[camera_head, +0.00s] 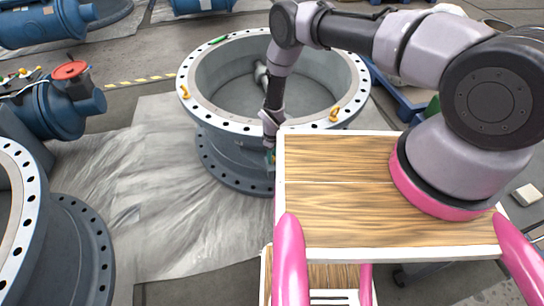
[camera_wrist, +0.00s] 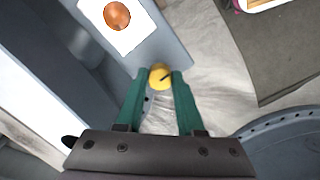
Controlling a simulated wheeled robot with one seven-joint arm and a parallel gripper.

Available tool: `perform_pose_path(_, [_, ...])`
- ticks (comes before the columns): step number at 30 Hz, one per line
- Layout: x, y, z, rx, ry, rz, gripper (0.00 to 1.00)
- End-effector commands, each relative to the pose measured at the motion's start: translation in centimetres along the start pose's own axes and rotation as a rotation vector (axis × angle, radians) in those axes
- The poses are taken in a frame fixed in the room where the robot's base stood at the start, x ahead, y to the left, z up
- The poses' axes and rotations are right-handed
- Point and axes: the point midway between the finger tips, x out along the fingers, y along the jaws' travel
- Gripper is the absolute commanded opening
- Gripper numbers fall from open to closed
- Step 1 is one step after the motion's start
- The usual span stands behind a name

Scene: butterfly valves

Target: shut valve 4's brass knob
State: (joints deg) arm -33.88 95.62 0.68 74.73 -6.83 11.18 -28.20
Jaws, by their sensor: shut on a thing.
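A brass-yellow round knob (camera_wrist: 159,76) with a dark line on its face shows in the wrist view at the edge of a blue-grey valve body. My gripper (camera_wrist: 161,80) has its two green fingers on either side of the knob, shut on it. In the head view my gripper (camera_head: 270,157) reaches down at the near right side of the large blue-grey valve ring (camera_head: 190,80); its fingertips and the knob are hidden behind my wooden top. No valve number is readable.
A copper-coloured round part (camera_wrist: 117,15) sits on a white plate beside the knob. Another flanged valve (camera_head: 75,240) stands at the left, and a blue valve with a red cap (camera_head: 70,70) stands behind it. Crumpled grey sheeting (camera_head: 170,190) covers the clear floor between.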

Motion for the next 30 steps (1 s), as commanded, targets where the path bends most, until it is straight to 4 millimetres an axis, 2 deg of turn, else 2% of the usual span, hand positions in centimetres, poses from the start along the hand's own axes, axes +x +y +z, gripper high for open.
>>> perform_pose_path(15, [-0.04,0.08,0.01,0.021,0.0,0.001,0.0])
perform_pose_path(16, [-0.04,0.08,0.01,0.021,0.0,0.001,0.41])
perform_pose_path(18, [-0.03,0.08,0.02,0.021,0.0,0.001,0.67])
perform_pose_path(30, [-0.56,0.06,-0.06,0.02,0.001,0.001,0.67])
